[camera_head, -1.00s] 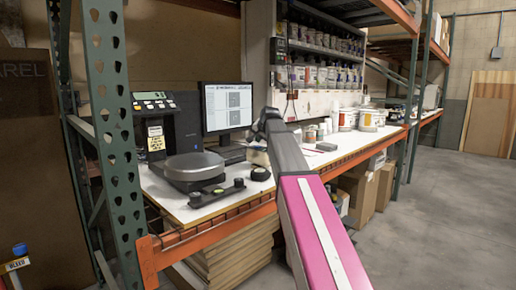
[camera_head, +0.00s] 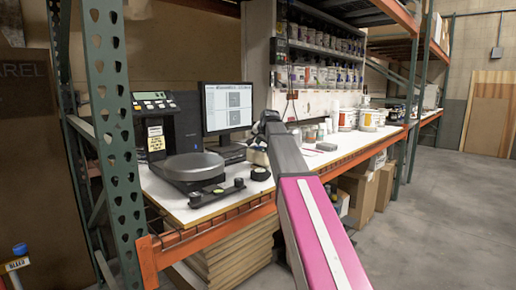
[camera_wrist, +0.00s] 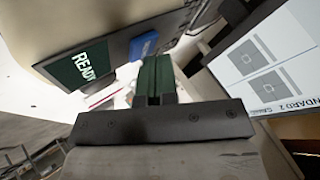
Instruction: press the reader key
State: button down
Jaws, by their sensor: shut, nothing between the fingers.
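The reader (camera_wrist: 95,30) is a pale beige unit at the upper left of the wrist view. Its dark green display (camera_wrist: 79,66) reads "READY". Its blue key (camera_wrist: 144,46) sits just beside the display. My gripper (camera_wrist: 156,68) is shut and empty, with its dark green fingertips close below and right of the blue key. I cannot tell whether they touch it. In the head view the fingers and the reader's face are hidden or too small to make out behind my arm.
The monitor (camera_head: 229,107) stands left of my arm and close on the right in the wrist view (camera_wrist: 268,62). A round scale (camera_head: 193,167) and small knobbed bar (camera_head: 216,191) are at the bench front. Tubs (camera_head: 348,119) stand to the right. A green rack post (camera_head: 113,120) rises at left.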

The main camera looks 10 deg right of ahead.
jog(key=shift+f, duration=0.15)
dwell(0.5)
jog(key=shift+r, duration=0.75)
jog(key=shift+r, duration=0.15)
jog(key=shift+r, duration=2.4)
